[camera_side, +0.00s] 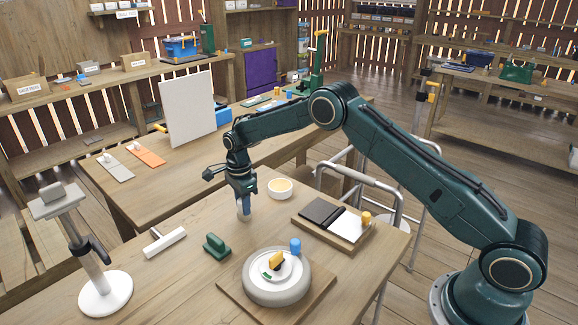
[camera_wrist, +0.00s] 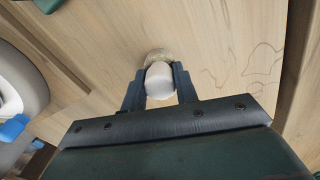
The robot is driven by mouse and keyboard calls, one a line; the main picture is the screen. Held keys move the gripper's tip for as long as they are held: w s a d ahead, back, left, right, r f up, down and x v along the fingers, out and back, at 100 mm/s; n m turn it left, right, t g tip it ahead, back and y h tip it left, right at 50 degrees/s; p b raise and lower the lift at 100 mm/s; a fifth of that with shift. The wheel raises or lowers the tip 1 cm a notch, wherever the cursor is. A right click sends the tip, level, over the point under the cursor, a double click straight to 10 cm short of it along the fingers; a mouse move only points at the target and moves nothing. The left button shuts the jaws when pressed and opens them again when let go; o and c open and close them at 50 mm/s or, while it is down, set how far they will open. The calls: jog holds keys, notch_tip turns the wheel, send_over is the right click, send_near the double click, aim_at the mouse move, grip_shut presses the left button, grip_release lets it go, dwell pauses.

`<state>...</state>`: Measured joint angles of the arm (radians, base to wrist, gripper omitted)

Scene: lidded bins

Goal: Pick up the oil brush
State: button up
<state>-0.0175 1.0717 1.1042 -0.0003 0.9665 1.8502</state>
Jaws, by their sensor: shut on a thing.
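My gripper (camera_side: 244,207) points down over the near wooden table, behind the green block and left of the small bowl. In the wrist view its two dark fingers (camera_wrist: 159,84) are shut on the oil brush (camera_wrist: 160,80), one finger on each side. The brush shows there as a pale rounded handle end with a tan, bristle-like edge beyond it. In the side view the fingers mostly hide the brush, and I cannot tell whether it touches the table.
A cream bowl (camera_side: 280,189) stands just right of my gripper. A green block (camera_side: 216,246) and a round grey wheel (camera_side: 277,290) with a blue cylinder (camera_side: 295,246) stand nearer. A white T-shaped tool (camera_side: 165,242) lies left. A dark-and-white board (camera_side: 335,222) lies right.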

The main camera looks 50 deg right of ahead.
jog(key=shift+r, duration=0.1)
notch_tip(320, 180, up, 20)
dwell(0.7)
dwell(0.4)
jog(key=shift+o, duration=0.7)
jog(key=shift+c, duration=0.3)
jog(key=d+f, duration=0.5)
jog(key=d, duration=0.3)
jog(key=d+f, duration=0.5)
jog(key=d, duration=0.3)
jog(key=shift+f, duration=0.15)
jog(key=shift+f, duration=0.2)
